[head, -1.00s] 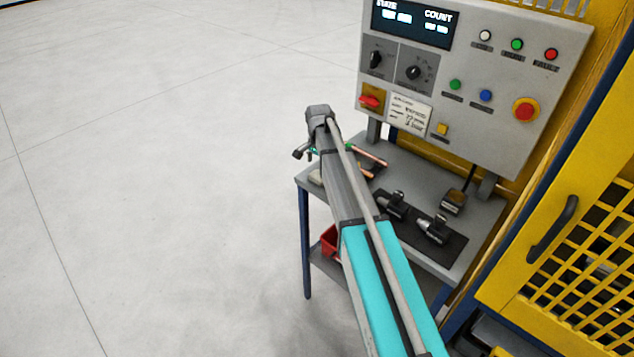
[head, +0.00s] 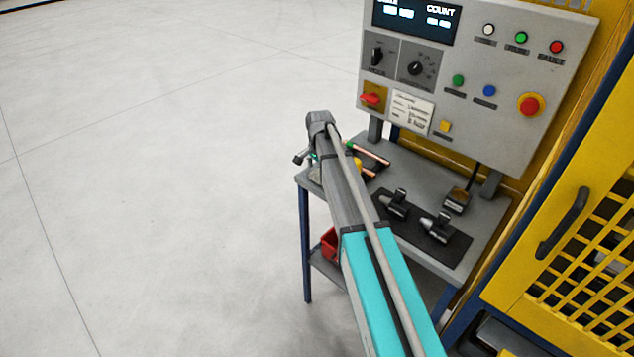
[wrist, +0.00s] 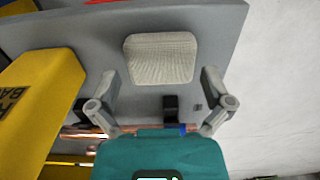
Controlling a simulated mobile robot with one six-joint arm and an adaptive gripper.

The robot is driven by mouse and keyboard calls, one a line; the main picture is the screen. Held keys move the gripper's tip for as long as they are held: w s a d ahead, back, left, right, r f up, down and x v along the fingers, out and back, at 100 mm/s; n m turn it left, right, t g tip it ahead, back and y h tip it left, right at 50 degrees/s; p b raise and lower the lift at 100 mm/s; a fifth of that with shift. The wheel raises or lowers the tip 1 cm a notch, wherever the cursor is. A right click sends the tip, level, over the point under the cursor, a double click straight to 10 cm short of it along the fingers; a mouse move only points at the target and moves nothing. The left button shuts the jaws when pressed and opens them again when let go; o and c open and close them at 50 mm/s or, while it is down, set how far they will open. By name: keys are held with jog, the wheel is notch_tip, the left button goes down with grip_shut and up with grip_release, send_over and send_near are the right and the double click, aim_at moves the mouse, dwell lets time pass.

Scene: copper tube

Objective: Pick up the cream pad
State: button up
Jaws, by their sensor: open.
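The cream pad (wrist: 160,58) is a rounded, textured block lying on the grey table top in the wrist view. My gripper (wrist: 160,86) is open, with one finger on each side of the pad's near end. The fingertips are at the pad's near corners, and nothing is held between them. I cannot tell how high they are above the table. In the head view my arm covers most of the pad's area.
A yellow block (wrist: 42,100) with dark lettering stands left of the pad. Copper tubes (head: 368,153) lie on the table (head: 455,262). Two dark clamp fixtures sit on a black mat (head: 412,238). A control panel (head: 470,85) rises behind. Open floor lies left.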

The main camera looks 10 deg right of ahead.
aim_at(319, 173)
jog(key=shift+f+b, duration=0.75)
jog(key=shift+f, duration=0.25)
jog(key=c, duration=0.7)
jog(key=shift+r, duration=0.25)
notch_tip(319, 173, up, 10)
jog(key=p, duration=1)
jog(key=shift+f, duration=0.2)
